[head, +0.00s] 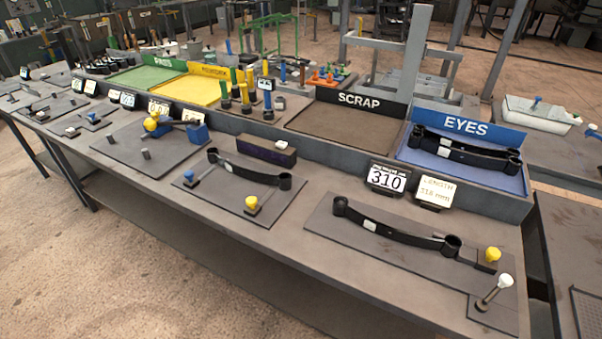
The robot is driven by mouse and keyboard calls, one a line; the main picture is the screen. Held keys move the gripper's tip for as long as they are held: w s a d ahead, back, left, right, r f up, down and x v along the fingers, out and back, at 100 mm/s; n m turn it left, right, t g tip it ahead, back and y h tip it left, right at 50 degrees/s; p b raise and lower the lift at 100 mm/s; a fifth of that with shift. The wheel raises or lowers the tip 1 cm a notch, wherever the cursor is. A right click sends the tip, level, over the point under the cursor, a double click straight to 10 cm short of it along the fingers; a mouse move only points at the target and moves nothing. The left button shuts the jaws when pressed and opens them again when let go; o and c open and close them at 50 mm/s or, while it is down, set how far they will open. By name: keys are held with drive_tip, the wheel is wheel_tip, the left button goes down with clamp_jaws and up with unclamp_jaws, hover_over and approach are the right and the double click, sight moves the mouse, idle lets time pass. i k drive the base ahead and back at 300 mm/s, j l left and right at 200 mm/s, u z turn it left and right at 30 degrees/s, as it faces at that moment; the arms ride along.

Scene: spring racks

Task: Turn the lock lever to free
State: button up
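A lever with a white knob (504,281) stands tilted on a small dark plate at the near right corner of the bench. Several other levers show, and no label marks which is the lock lever. A yellow-knobbed lever (492,255) stands by the right end of a black leaf spring (395,231) on a plate. A second yellow-knobbed lever (252,203) and a blue-knobbed lever (189,176) stand by another black spring (245,171). My gripper is not in view.
A blue EYES tray (410,155) holds black springs. The brown SCRAP tray (335,128) looks empty. A display reading 310 (387,179) and a LENGTH card (436,192) stand in front of the trays. Floor is clear at the front left.

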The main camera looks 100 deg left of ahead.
sight(505, 280)
drive_tip(key=u, duration=2.9)
